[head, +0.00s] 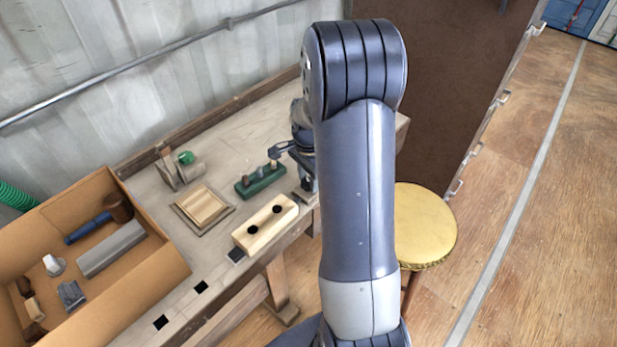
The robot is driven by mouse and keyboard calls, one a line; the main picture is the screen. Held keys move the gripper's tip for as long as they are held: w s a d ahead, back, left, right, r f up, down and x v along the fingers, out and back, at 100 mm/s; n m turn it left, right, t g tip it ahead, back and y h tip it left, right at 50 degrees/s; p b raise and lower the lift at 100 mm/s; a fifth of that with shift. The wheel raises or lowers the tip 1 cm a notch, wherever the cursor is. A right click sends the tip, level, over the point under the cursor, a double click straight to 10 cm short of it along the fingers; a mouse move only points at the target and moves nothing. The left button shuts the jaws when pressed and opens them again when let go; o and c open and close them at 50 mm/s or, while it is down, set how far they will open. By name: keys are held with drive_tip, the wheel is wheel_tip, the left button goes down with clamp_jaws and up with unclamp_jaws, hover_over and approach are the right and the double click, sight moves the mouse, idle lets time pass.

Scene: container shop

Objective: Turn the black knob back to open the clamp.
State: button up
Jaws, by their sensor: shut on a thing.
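My gripper (304,170) is partly hidden behind my own arm, low over the right part of the workbench. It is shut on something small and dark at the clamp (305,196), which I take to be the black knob. The knob itself and the fingertips are too small and covered to make out. The clamp sits at the bench's front edge, just right of a pale wooden block (252,241) with two dark holes. I cannot tell how far open the clamp is.
A green rack (244,192) with several pegs stands left of my gripper. A square wooden frame (189,209) and a vise-like piece with a green part (186,158) lie farther left. A cardboard box (176,267) of tools is at left. A yellow stool (424,225) stands right.

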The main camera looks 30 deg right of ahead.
drive_tip(key=n, duration=0.5)
drive_tip(key=shift+n, duration=0.4)
drive_tip(key=n, duration=0.5)
drive_tip(key=shift+n+b, duration=0.3)
drive_tip(key=n, duration=1.1)
drive_tip(key=shift+r, duration=0.1)
drive_tip(key=shift+n, duration=0.3)
drive_tip(key=o, duration=1)
